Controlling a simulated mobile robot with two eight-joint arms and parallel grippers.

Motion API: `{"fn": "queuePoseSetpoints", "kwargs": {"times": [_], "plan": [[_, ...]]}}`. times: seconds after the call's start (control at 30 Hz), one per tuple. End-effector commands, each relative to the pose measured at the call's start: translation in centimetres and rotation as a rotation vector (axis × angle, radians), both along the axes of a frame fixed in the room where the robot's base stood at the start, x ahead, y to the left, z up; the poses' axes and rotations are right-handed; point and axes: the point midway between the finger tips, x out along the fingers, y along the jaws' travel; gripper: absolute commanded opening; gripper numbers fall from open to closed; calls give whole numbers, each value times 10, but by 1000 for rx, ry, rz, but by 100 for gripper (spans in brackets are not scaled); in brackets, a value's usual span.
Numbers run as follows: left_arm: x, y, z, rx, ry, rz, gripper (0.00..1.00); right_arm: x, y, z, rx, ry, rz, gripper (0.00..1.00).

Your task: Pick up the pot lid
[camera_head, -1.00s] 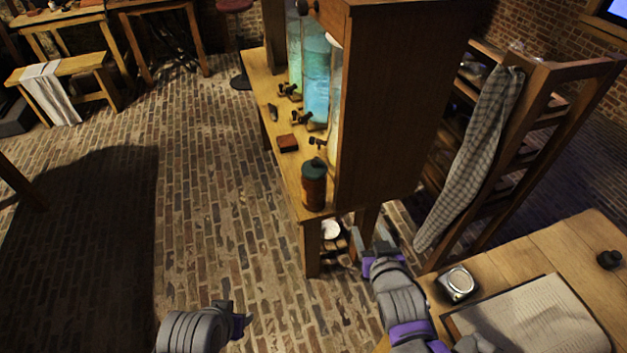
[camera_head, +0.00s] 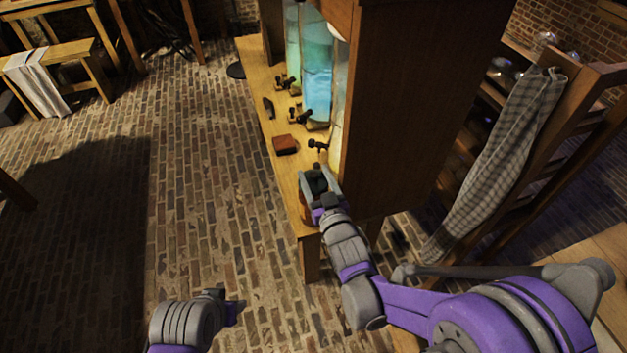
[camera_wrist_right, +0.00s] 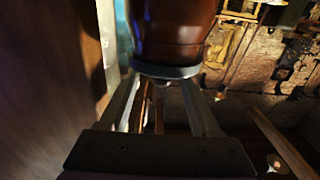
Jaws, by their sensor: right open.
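The brown pot (camera_head: 305,207) stands on the near end of the narrow wooden bench, largely hidden by my right gripper (camera_head: 318,184). Its dark green lid (camera_head: 317,182) shows between the fingers. My right gripper is open, with its fingers around the lid area; whether they touch it I cannot tell. In the right wrist view the glossy red-brown pot (camera_wrist_right: 175,30) with a grey band at its lower edge is just beyond the open fingers (camera_wrist_right: 163,105). My left gripper (camera_head: 232,305) is low in the head view, away from the bench, its opening unclear.
A tall wooden cabinet (camera_head: 400,100) stands close to the right of the pot. A red-brown block (camera_head: 286,145), small dark fittings and glowing jars (camera_head: 318,80) are farther along the bench. A checked cloth (camera_head: 500,150) hangs on a rack at right.

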Motion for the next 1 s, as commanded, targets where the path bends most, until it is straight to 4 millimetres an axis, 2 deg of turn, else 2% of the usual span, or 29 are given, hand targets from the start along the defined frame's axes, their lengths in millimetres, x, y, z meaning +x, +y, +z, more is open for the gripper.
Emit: {"fn": "queuePoseSetpoints", "kwargs": {"times": [0.1,0.23,0.53,0.87,0.9,1.0], "plan": [[0,0,3,0,-1,0,50,19,9,0,1,0,1,64],[0,0,4,0,-1,0,50,33,13,0,0,0,0,64],[0,0,4,0,-1,0,50,37,14,0,0,1,0,64],[0,0,4,0,-1,0,50,37,14,0,0,0,0,4],[0,0,4,0,-1,0,50,37,14,0,0,0,0,0],[0,0,4,0,-1,0,50,37,14,0,0,0,0,0]]}}
